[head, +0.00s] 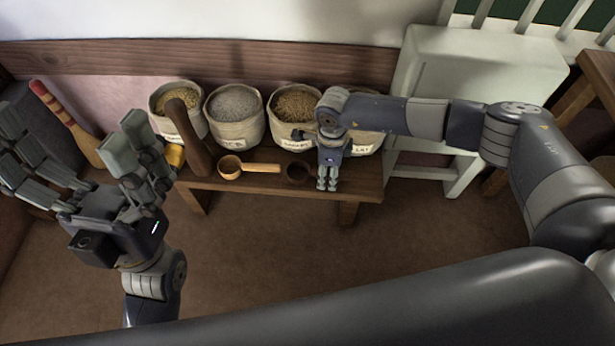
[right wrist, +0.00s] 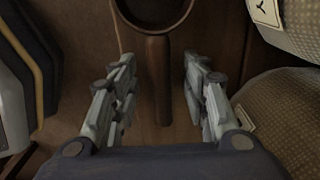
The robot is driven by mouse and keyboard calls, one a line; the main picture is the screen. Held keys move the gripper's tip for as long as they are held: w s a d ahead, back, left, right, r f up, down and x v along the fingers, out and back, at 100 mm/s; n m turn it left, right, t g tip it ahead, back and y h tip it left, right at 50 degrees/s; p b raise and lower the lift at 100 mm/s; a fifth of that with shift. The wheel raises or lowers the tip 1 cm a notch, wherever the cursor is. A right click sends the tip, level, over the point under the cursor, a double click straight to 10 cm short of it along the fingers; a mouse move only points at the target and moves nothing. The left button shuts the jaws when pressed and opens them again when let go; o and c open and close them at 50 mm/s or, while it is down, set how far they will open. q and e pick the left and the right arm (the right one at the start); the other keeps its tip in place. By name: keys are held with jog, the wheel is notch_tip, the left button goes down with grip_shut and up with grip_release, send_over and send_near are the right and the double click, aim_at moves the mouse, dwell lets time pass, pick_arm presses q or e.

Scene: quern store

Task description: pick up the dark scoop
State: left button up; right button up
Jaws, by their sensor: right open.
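The dark scoop (head: 298,173) lies on the wooden bench (head: 345,190), partly hidden by my right gripper (head: 327,184) in the head view. In the right wrist view the dark scoop's handle (right wrist: 158,85) runs between the spread fingers of my right gripper (right wrist: 160,95), with a gap on each side. Its round bowl lies beyond the fingertips, cut by the top edge. My right gripper is open and points down at the bench. My left gripper (head: 70,140) is open and empty, raised at the left in the head view.
A lighter wooden scoop (head: 230,168) lies left of the dark one. Several grain sacks (head: 236,115) stand behind them along the bench. A thick dark wooden post (head: 187,140) stands by the left sack.

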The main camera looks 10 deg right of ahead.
jog(key=shift+f, duration=0.1)
jog(key=shift+c, duration=0.6)
grip_shut()
